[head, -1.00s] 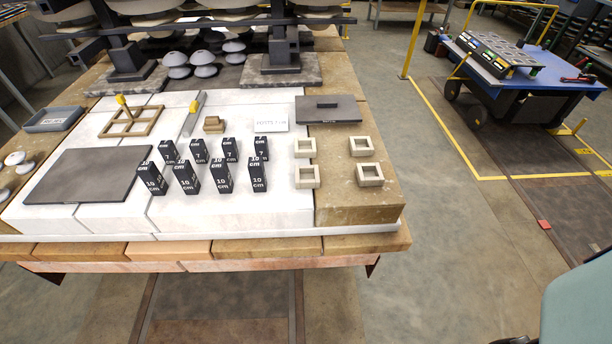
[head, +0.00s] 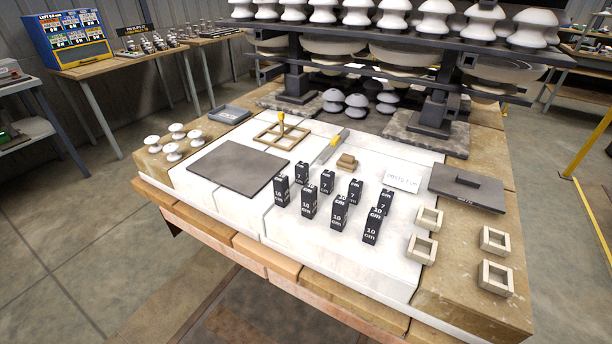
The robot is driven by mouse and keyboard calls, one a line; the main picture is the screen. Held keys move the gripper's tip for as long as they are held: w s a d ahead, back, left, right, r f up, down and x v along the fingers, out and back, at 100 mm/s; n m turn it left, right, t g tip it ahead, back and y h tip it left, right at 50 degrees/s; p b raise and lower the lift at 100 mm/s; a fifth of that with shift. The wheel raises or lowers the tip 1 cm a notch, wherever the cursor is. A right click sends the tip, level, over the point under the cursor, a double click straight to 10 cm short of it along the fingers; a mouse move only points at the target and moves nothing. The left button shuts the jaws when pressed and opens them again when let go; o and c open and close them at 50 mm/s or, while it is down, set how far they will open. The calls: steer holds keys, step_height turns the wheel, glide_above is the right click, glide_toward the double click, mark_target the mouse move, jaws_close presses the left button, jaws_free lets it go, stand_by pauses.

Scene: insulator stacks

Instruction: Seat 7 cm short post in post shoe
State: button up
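Several black 7 cm short posts stand upright in the back row on the white slab, among them a left one (head: 302,172), a middle one (head: 327,183) and a right one (head: 355,192). Several taller black 10 cm posts (head: 339,213) stand in a row in front of them. Several square, open-centred pale frames, apparently the post shoes, sit at the table's right: a back-left one (head: 428,228), a front-left one (head: 420,257), a back-right one (head: 492,249) and a front-right one (head: 493,290). Their centres look empty. My gripper is out of view.
A dark flat plate (head: 238,168) lies left of the posts. A dark plate with a raised block (head: 467,190), a white card (head: 402,181), a wooden frame (head: 268,140) and a small stepped block (head: 347,161) lie behind. Insulator stacks on a dark rack (head: 434,112) rise at the back.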

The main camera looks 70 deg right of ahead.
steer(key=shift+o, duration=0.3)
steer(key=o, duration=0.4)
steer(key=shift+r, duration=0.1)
